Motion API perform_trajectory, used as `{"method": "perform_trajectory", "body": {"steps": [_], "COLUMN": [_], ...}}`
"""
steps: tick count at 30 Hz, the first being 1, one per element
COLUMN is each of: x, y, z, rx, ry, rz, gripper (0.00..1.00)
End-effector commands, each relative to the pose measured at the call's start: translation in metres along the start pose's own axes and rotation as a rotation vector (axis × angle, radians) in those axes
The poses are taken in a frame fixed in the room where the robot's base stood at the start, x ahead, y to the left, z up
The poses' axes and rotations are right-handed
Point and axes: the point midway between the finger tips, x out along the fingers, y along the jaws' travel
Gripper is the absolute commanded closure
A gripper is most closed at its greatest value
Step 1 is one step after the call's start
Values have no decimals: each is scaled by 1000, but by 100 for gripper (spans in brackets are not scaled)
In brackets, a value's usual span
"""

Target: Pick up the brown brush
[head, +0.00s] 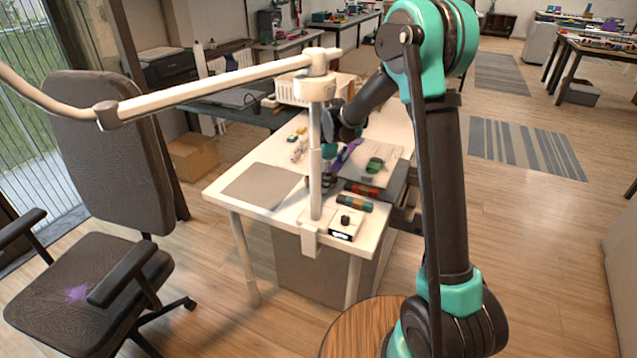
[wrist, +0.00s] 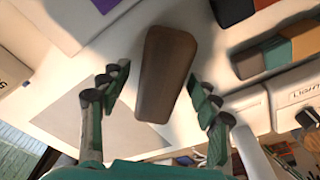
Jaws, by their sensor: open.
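The brown brush (wrist: 164,75) shows in the wrist view as a long brown block with rounded ends, lying on the white table. My gripper (wrist: 160,95) is open in the wrist view, with one finger on each side of the brush. Neither finger visibly touches it. In the head view my gripper (head: 329,158) is low over the white table (head: 262,213), partly behind the white lamp post. I cannot make out the brush in the head view.
A white post (head: 315,165) with a long arm stands clamped at the table's front edge. A grey mat (head: 262,186) lies to the left. Striped blocks (head: 354,203) and a small white box (head: 345,223) lie to the right. An office chair (head: 95,260) stands at the left.

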Motion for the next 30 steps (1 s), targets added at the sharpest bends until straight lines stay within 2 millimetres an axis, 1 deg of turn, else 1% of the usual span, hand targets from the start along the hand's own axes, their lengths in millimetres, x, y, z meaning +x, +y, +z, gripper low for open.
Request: {"method": "perform_trajectory", "body": {"steps": [5,18,19,20,26,30], "x": [0,0,0,0,-1,-9], "y": [0,0,0,0,0,0], "z": [0,0,0,0,0,-1], "rx": [0,0,0,0,0,0], "ry": [0,0,0,0,0,0], "rz": [0,0,0,0,0,0], "gripper": [39,94,94,99,99,99]}}
